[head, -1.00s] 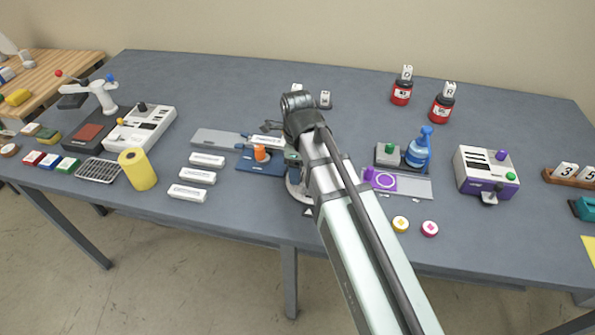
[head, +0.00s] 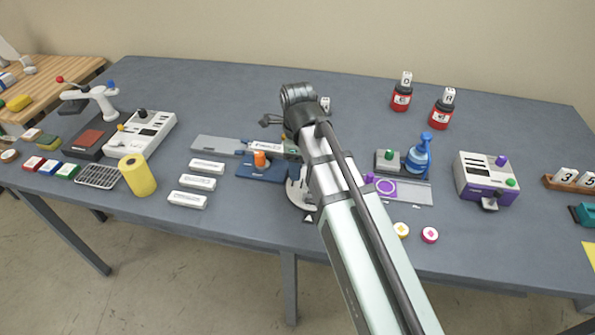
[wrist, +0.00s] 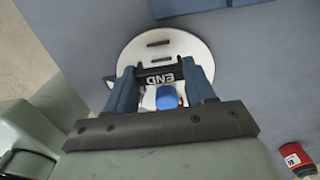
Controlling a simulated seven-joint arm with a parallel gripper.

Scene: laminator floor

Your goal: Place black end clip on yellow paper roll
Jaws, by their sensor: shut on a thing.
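My gripper (wrist: 160,80) has its two blue fingers shut on the black end clip (wrist: 158,74), which shows the white letters END upside down. The clip is over a white round disc (wrist: 172,48) with dark slots; I cannot tell whether it touches the disc. A blue rounded knob (wrist: 167,97) shows between the fingers, just below the clip in the picture. The yellow paper roll (head: 138,176) stands upright at the left front of the table in the head view. My arm hides the clip there and part of the white disc (head: 299,192).
White labelled bars (head: 197,183) lie right of the roll. A blue base with an orange knob (head: 259,159) is beside my arm. A wire rack (head: 97,176) and a white machine (head: 142,133) stand near the roll. Red jars (head: 401,98) stand at the back right.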

